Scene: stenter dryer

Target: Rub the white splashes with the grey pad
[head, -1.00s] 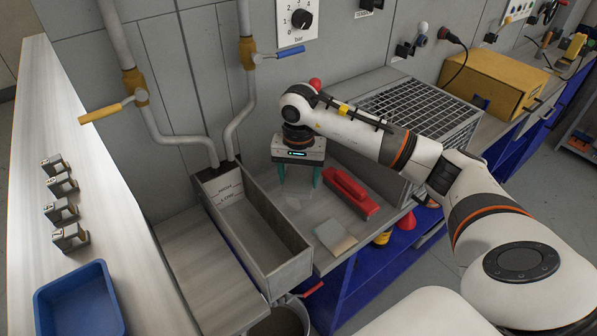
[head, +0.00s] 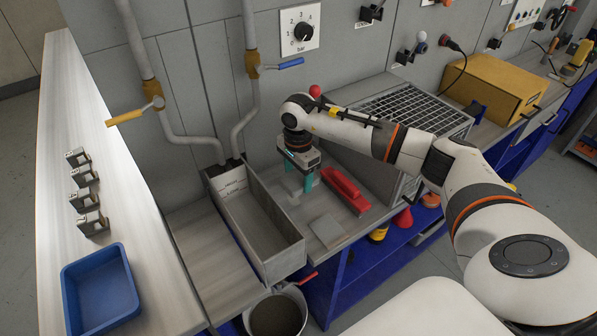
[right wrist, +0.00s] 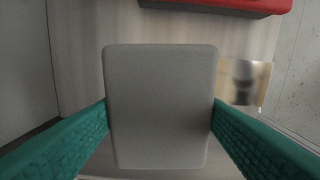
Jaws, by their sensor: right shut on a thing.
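My right gripper (head: 299,175) points down over the bench top, with teal fingers. It is shut on the grey pad (right wrist: 160,105), a pale rounded block that fills the middle of the right wrist view with a finger at each side. In the head view the pad (head: 291,184) shows low between the fingers, at or just above the bench; I cannot tell whether it touches. A flat square plate (head: 328,230) lies nearer the bench's front edge. I cannot make out any white splashes; the pad and gripper hide part of the bench. My left gripper is not in view.
A red-handled tool (head: 345,190) lies just right of the gripper. A metal trough (head: 262,228) stands to the left, a wire-mesh box (head: 400,112) behind on the right. A bucket (head: 276,313) is below the bench front. A blue tray (head: 100,290) is far left.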

